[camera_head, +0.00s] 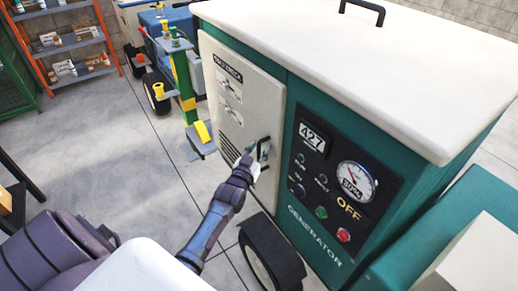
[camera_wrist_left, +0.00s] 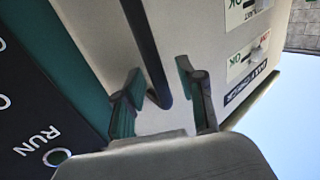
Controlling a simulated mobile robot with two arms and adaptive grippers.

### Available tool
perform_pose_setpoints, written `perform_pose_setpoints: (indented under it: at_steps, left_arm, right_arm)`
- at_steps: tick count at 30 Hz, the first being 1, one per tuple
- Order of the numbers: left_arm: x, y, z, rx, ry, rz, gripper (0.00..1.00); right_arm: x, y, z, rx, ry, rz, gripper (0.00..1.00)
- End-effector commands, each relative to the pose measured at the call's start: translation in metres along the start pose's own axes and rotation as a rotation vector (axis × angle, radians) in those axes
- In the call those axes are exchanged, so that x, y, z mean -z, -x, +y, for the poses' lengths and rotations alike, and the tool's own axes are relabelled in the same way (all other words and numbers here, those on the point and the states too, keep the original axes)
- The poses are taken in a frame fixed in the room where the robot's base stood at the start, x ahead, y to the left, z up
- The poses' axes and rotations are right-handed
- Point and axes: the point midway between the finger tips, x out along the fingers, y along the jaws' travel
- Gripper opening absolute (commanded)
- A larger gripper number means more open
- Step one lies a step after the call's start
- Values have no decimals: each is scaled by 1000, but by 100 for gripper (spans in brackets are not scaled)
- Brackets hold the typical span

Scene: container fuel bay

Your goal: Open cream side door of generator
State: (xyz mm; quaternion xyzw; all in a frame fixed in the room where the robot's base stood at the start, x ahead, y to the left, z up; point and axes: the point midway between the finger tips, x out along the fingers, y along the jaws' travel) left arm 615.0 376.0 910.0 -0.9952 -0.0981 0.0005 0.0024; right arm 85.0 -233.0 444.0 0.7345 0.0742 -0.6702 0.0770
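The cream side door (camera_head: 254,112) is on the left face of the green generator (camera_head: 300,262) and looks shut. It carries labels and a vent. A dark upright bar handle (camera_head: 263,147) is near its right edge. My left gripper (camera_head: 254,162) is at the lower part of this handle. In the left wrist view the fingers of my left gripper (camera_wrist_left: 160,72) are spread, with the end of the handle bar (camera_wrist_left: 147,50) between them. Gaps show on both sides of the bar, and the cream door (camera_wrist_left: 203,28) lies just behind. My right gripper is not in view.
The generator's control panel (camera_head: 318,193), with gauge and buttons, is right of the door. A wheel (camera_head: 272,258) is below. A green and yellow post (camera_head: 184,88) with a small platform stands left of the door. An orange shelf (camera_head: 62,43) is far left.

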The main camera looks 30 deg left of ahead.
Motion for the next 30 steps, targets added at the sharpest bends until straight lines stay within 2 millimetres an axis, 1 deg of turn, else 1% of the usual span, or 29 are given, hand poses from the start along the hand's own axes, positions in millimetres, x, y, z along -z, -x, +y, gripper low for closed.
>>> perform_pose_setpoints:
  at_steps: [4,11,24,28,30]
  left_arm:
    - [0,0,0,0,0,0,39]
    - [0,0,0,0,0,0,1]
    - [0,2,-1,-3,-1,-1,0]
    - [-1,8,-6,-17,-5,-1,0]
    - [-1,14,-12,-32,-9,-2,0]
  right_arm:
    - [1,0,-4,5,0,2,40]
    - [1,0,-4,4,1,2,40]
    - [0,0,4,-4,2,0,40]
    - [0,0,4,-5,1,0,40]
    - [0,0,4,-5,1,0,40]
